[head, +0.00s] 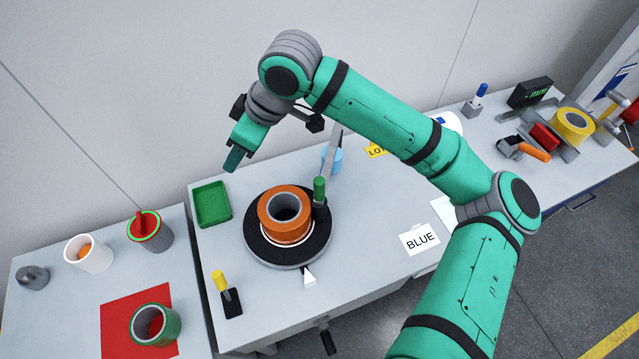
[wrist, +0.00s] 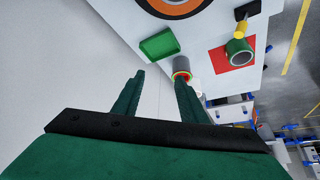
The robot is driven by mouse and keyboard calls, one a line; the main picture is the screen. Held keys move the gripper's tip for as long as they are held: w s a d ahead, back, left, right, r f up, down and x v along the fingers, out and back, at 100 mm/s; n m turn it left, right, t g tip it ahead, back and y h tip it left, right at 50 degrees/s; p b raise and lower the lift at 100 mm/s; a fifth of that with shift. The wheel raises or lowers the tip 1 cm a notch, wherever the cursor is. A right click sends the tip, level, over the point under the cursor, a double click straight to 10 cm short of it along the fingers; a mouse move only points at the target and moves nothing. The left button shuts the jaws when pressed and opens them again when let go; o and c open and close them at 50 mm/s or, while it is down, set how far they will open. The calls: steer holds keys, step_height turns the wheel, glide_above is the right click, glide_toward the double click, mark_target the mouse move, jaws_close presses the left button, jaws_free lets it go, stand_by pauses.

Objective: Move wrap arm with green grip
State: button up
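The green grip (head: 319,188) stands upright on a dark holder at the right rim of a black turntable (head: 262,246). A flat grey bar (head: 334,147) rises behind the grip; whether it joins the grip I cannot tell. An orange roll (head: 270,208) sits on the turntable, and its edge shows in the wrist view (wrist: 180,10). My gripper (head: 234,160) is up and left of the grip, near the table's back edge. In the wrist view its two fingers (wrist: 160,80) are apart with nothing between them. The green grip is not visible in the wrist view.
A green tray (head: 211,204) lies left of the turntable; a yellow-handled lever (head: 219,283) stands front left. A light blue object (head: 332,160) is behind the grip. Cups stand on the left table, one on a red mat (head: 118,318).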

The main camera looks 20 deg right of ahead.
mark_target(319, 181)
steer(key=s+d+g+h, duration=0.1)
steer(key=s+d, duration=0.1)
steer(key=d, duration=0.3)
steer(key=s+d+m+g+h, duration=0.1)
steer(key=s+d+h, duration=0.1)
steer(key=d, duration=0.2)
steer(key=s+d+g+h, duration=0.1)
steer(key=s+d+h, duration=0.1)
steer(key=d, duration=0.3)
steer(key=shift+s+d+r+m, duration=0.25)
steer(key=shift+s+d+m, duration=0.1)
steer(key=shift+s, duration=0.25)
step_height(319, 181, down, 11)
steer(key=shift+r, duration=0.2)
jaws_close()
